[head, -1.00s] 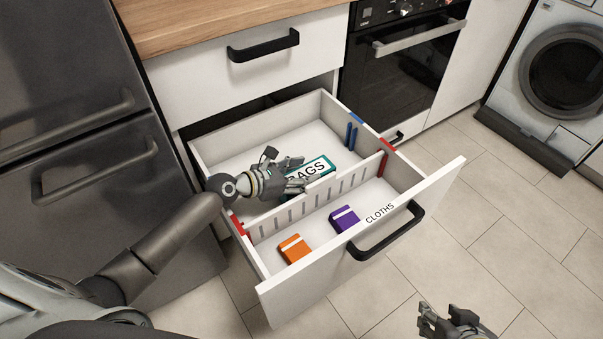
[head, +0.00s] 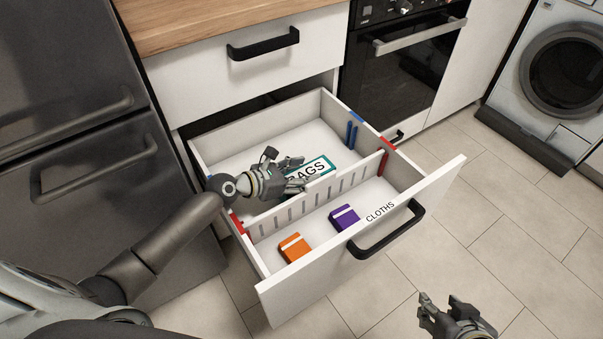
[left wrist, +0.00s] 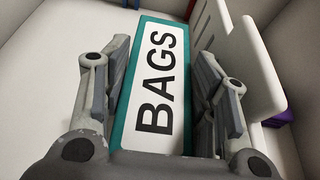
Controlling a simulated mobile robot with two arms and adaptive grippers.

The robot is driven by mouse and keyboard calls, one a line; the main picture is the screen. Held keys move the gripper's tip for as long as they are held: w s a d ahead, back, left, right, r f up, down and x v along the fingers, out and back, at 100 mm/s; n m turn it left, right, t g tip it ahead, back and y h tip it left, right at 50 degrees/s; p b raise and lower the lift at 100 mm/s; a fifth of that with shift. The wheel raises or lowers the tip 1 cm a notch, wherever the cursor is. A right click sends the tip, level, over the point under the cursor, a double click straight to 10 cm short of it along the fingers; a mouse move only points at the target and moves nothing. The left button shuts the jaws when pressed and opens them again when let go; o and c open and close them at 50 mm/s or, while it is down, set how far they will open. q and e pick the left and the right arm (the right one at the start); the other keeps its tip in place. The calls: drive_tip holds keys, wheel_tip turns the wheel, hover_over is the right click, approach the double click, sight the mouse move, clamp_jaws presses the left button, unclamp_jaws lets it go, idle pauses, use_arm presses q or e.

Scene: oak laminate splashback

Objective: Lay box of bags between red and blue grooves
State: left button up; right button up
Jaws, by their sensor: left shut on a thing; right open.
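The box of bags (head: 322,166), teal with a white BAGS label, lies flat in the open drawer, behind the divider (head: 318,197). My left gripper (head: 297,173) reaches in from the left and is shut on the box. In the left wrist view the box (left wrist: 158,80) sits between the two fingers (left wrist: 160,90). I cannot tell whether it touches the floor. The blue grooves (head: 351,135) are on the right wall, farther back. The divider stands at the red grooves (head: 384,163). My right gripper (head: 440,303) is open and empty, outside the drawer.
The front compartment, marked CLOTHS, holds an orange box (head: 295,249) and a purple box (head: 344,217). The drawer floor (head: 285,140) behind the box of bags is clear. A closed drawer (head: 245,75) is above, a dark fridge (head: 85,130) left, and an oven (head: 405,75) right.

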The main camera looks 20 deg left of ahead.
use_arm(q)
drive_tip(key=o, duration=1.3)
drive_tip(key=shift+s, duration=0.1)
drive_tip(key=v, duration=0.7)
drive_tip(key=shift+a, duration=0.2)
drive_tip(key=shift+r, duration=0.15)
